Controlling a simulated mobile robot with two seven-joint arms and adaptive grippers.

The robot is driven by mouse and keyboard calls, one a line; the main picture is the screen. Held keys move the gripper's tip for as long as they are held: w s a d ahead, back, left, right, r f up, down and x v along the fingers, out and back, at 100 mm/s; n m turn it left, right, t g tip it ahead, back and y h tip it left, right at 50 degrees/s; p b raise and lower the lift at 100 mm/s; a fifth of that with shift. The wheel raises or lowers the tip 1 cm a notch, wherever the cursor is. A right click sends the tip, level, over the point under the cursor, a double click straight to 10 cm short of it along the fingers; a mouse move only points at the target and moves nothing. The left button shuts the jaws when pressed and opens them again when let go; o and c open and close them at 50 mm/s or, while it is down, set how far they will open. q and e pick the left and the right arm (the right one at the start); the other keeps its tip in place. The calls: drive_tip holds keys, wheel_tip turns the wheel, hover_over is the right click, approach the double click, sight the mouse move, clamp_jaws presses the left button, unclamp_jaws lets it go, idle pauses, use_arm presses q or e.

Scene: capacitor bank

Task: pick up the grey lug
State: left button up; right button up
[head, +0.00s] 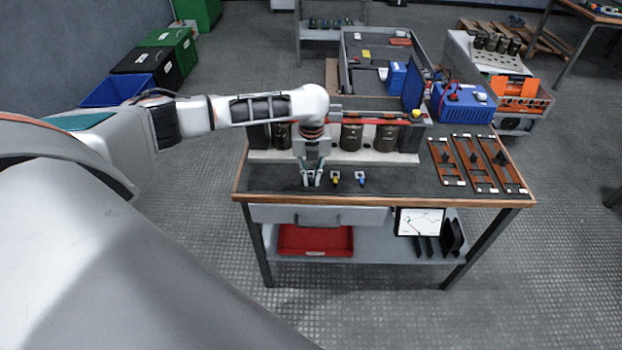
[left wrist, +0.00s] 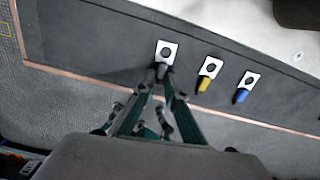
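The grey lug (left wrist: 166,51) is a small pale plate with a dark round hole and a grey barrel. It lies on the dark table top, left of the other two lugs. My left gripper (left wrist: 161,77) points down with a fingertip on either side of the barrel. In the head view my left gripper (head: 311,182) is low at the table's front part and hides much of the lug. I cannot tell whether the fingers touch the barrel. The lug looks level with its neighbours. My right gripper is not in view.
A yellow lug (head: 336,179) and a blue lug (head: 361,180) lie close to the right. Dark capacitors (head: 351,137) stand behind my gripper. Brown bars (head: 473,162) lie at the table's right. The table's wooden front edge (head: 420,199) is near. Bare table top lies right of the blue lug.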

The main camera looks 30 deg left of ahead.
sight(311, 182)
use_arm(q)
drive_tip(key=shift+r, duration=0.1)
clamp_jaws()
wheel_tip(311, 182, up, 20)
drive_tip(key=p, duration=0.4)
idle(0.4)
